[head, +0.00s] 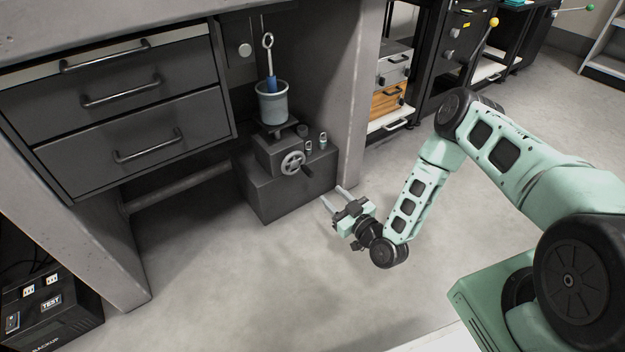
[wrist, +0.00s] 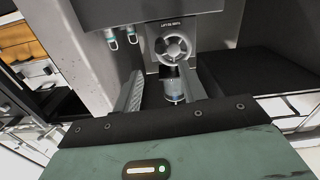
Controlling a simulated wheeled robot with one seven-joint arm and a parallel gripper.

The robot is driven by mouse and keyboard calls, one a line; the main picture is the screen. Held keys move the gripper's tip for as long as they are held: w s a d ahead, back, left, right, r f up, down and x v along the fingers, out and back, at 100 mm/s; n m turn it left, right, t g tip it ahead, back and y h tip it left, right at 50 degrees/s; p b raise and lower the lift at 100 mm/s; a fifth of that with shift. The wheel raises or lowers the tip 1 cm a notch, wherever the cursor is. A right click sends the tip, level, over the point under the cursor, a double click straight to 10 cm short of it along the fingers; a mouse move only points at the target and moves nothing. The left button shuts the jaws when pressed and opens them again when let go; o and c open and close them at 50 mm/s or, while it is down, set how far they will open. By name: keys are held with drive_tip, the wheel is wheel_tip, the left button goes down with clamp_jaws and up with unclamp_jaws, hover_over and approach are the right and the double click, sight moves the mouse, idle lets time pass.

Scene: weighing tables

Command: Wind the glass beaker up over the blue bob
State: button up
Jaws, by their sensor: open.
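The glass beaker (head: 273,106) stands upright on a small dark platform above a dark grey lift box (head: 270,192) under the bench. The blue bob (head: 271,83) hangs at the beaker's mouth below a pale ring. I cannot tell how far its lower end is inside. A spoked handwheel (head: 292,162) is on the front of the lift, and it also shows in the wrist view (wrist: 173,46). Its crank handle (wrist: 174,86) points out toward me. My gripper (head: 333,196) is open and empty, low in front of the handle. In the wrist view the handle appears between the fingers.
Two small teal-marked fittings (wrist: 122,40) stand beside the wheel. A bench leg (head: 352,110) rises close on the right, and a drawer cabinet (head: 115,110) hangs at left. The floor (head: 240,285) in front is clear.

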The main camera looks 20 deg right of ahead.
sight(312, 176)
drive_tip(key=b+x, duration=0.4)
drive_tip(key=x, duration=0.5)
drive_tip(key=shift+w+f, duration=0.2)
drive_tip(key=shift+w, duration=0.1)
drive_tip(key=shift+w+a+r, duration=0.15)
drive_tip(key=shift+w+a, duration=0.15)
drive_tip(key=shift+w, duration=0.35)
clamp_jaws()
